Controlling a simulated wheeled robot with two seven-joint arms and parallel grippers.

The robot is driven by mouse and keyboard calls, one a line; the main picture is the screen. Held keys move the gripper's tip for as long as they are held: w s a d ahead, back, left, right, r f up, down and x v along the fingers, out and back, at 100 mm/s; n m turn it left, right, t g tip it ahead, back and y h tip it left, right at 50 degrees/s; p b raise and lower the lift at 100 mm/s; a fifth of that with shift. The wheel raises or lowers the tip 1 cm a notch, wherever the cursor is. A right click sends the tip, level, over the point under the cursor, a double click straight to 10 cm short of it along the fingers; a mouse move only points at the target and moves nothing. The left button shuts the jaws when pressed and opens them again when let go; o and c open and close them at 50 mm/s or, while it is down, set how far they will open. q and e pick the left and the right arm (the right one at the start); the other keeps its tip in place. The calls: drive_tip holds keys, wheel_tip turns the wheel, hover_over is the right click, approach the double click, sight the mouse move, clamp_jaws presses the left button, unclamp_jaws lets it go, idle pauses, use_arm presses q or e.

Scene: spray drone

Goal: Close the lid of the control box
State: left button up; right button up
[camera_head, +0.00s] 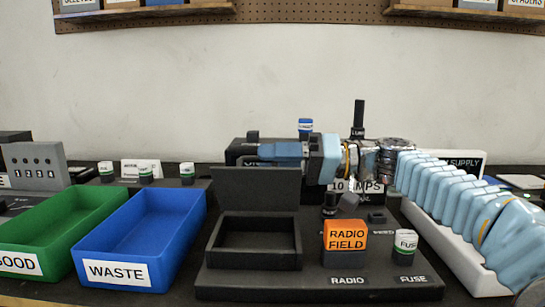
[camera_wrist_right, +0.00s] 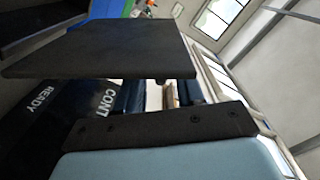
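The control box (camera_head: 254,262) is a black open tray on the dark base at the front centre. Its lid (camera_head: 256,188) stands upright along the back edge in the head view. In the right wrist view a dark flat panel (camera_wrist_right: 110,50), which looks like the lid, covers the upper middle. My right gripper (camera_head: 262,152) is behind and just above the lid's top edge, with its arm coming in from the right. Its blue fingers (camera_wrist_right: 160,92) show a gap between them and hold nothing visible; the panel hides their tips. Contact with the lid cannot be told. My left gripper is out of view.
A blue WASTE bin (camera_head: 78,255) and a green GOOD bin (camera_head: 112,203) stand to the left. An orange RADIO block (camera_head: 345,236) and a FUSE cylinder (camera_head: 404,242) stand right of the box. A black post (camera_head: 358,115) and dark equipment are behind the base.

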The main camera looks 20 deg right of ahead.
drive_tip(key=shift+w+a, duration=0.1)
drive_tip(key=shift+a, duration=0.2)
clamp_jaws()
drive_tip(key=shift+f, duration=0.15)
